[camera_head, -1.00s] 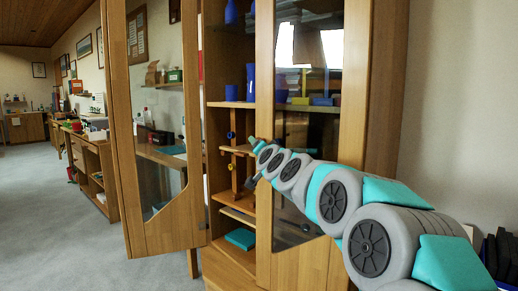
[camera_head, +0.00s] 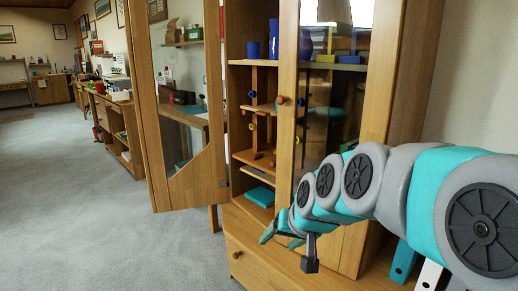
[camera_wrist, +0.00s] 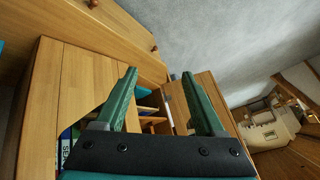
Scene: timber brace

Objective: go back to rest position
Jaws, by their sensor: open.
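My gripper (camera_head: 282,238) is low in front of the cabinet, near its lower edge. In the wrist view its two green fingers (camera_wrist: 160,74) are spread apart with nothing between them. My arm reaches in from the right of the head view. Inside the cabinet (camera_head: 240,190), a wooden frame (camera_head: 254,128) with blue, yellow and orange round pieces stands on a shelf, above and apart from my gripper. My gripper's exact distance from the cabinet front is hard to tell.
The cabinet's left door (camera_head: 187,200) stands open over the floor. The glazed right door (camera_head: 287,150) is beside my arm. A teal box (camera_head: 261,196) lies on the low shelf. A drawer knob (camera_head: 236,255) sticks out below. Grey floor (camera_head: 90,220) at left is clear.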

